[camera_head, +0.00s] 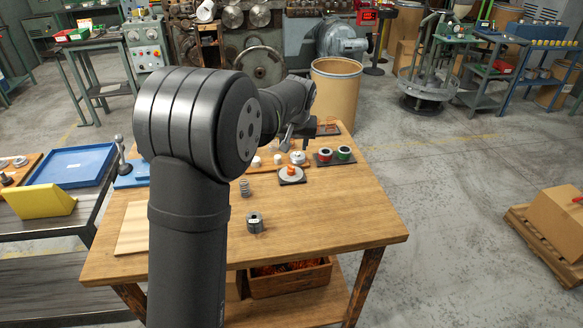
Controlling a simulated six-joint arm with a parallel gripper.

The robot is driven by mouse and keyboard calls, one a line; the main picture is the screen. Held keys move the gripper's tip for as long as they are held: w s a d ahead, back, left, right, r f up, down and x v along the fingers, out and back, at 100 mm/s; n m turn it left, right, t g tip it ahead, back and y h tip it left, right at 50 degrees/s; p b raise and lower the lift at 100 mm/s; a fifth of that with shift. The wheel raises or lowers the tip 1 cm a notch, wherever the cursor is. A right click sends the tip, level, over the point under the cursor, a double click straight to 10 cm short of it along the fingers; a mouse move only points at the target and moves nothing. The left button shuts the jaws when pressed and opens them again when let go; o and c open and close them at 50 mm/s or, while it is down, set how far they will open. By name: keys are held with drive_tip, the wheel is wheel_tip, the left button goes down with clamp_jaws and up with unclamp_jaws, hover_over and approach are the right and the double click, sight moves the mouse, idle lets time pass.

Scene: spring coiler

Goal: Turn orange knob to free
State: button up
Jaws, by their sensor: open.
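The orange knob (291,171) sits on top of a round grey dial, which rests on a dark square base on the wooden table. It is small in this view, and I cannot read any marking or setting on it. My gripper (289,141) is behind the knob in the picture, above the back of the table. It is apart from the knob and open, with nothing seen between its fingers. My own arm links hide part of the table to the left and part of the gripper.
Just right of the knob is a dark panel with a red and a green button (343,154). A spring (245,188) and a metal cylinder (255,222) stand nearer the front. The table's (340,215) right front area is clear. A tan barrel (337,92) stands behind the table.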

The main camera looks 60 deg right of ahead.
sight(291, 167)
drive_tip(key=x, duration=1.4)
drive_tip(key=shift+d+f, duration=0.15)
drive_tip(key=shift+f, duration=0.25)
drive_tip(key=shift+c, duration=0.5)
drive_tip(key=c, duration=0.9)
drive_tip(key=shift+w, duration=0.1)
drive_tip(key=shift+m, duration=0.5)
drive_tip(key=o, duration=1)
